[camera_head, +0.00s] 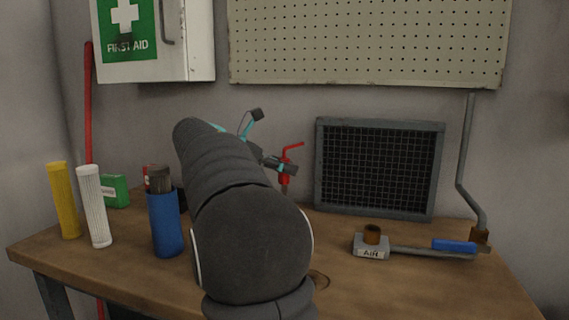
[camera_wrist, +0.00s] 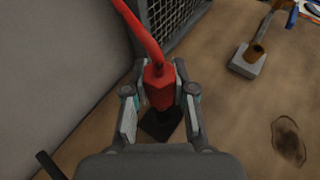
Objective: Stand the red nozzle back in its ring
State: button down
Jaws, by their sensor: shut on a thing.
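The red nozzle (camera_head: 285,172), with a bent red tube on top, is upright behind my arm in the head view. In the wrist view the nozzle (camera_wrist: 158,88) is between the two fingers of my gripper (camera_wrist: 160,75), which is shut on its red body. In the head view my gripper (camera_head: 278,165) is partly hidden by my arm. A brown ring (camera_head: 372,234) stands on a grey block marked AIR (camera_head: 371,252), right of the nozzle and apart from it. The ring (camera_wrist: 254,52) is at the upper right in the wrist view.
A dark grid panel (camera_head: 379,168) stands against the wall behind the nozzle. A pipe with a blue handle (camera_head: 454,246) runs right from the block. Blue (camera_head: 165,222), white (camera_head: 94,205) and yellow (camera_head: 64,200) cylinders stand at left.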

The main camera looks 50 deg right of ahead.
aim_at(285, 148)
jog(key=shift+f+b, duration=0.8)
jog(key=shift+f, duration=1.45)
jog(key=shift+f, duration=0.55)
jog(key=c, duration=0.9)
grip_release()
jog(key=shift+r, duration=0.15)
notch_tip(285, 148, up, 10)
jog(key=shift+f, duration=0.1)
